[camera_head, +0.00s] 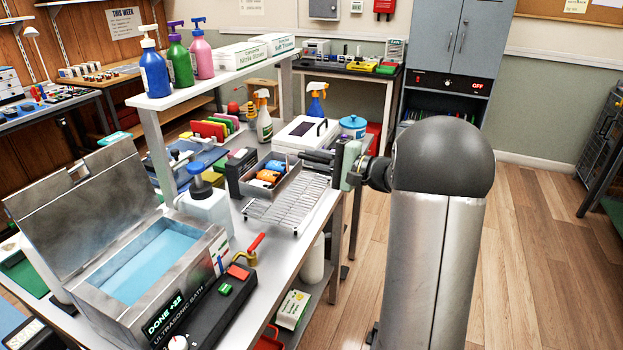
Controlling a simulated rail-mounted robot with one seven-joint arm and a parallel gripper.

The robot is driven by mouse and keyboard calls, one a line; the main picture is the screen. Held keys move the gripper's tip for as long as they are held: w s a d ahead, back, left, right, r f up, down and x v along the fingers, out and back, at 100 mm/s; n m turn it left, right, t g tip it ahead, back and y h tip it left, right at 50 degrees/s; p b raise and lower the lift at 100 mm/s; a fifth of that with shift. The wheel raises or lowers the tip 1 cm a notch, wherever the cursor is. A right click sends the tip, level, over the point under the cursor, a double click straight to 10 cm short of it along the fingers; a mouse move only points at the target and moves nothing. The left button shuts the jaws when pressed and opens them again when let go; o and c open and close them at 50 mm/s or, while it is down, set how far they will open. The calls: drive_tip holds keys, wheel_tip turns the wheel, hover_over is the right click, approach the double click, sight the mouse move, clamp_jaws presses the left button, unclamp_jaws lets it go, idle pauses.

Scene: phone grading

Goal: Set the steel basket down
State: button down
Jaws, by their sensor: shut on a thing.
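The steel basket (283,184) holds orange and blue items (268,176) and is over the back left part of the wire rack (290,208). My gripper (318,157) comes in from the right and is shut on the basket at its right side. The exact grip is small and partly hidden by the fingers. I cannot tell whether the basket's underside touches the rack or is just above it. The front part of the rack is bare.
The ultrasonic bath (209,249) stands open at the front left, its display reading DONE. A clear bottle with a blue top (207,205) stands left of the rack. A white case (305,133) and spray bottle (264,122) are behind. A shelf (160,104) overhangs the bench's left.

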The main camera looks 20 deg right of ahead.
sight(300, 164)
drive_tip(key=w+f, duration=0.2)
drive_tip(key=w+d+f, duration=0.1)
drive_tip(key=w+f, duration=0.1)
drive_tip(key=w+d+f, duration=0.1)
drive_tip(key=w+f, duration=0.1)
drive_tip(key=shift+w+d+f+p, duration=0.15)
drive_tip(key=shift+d+f+p, duration=0.1)
drive_tip(key=shift+f+p, duration=0.1)
drive_tip(key=shift+f, duration=1.5)
drive_tip(key=shift+f+b, duration=0.2)
drive_tip(key=shift+b, duration=0.1)
drive_tip(key=c, duration=1.4)
unclamp_jaws()
drive_tip(key=shift+r, duration=0.2)
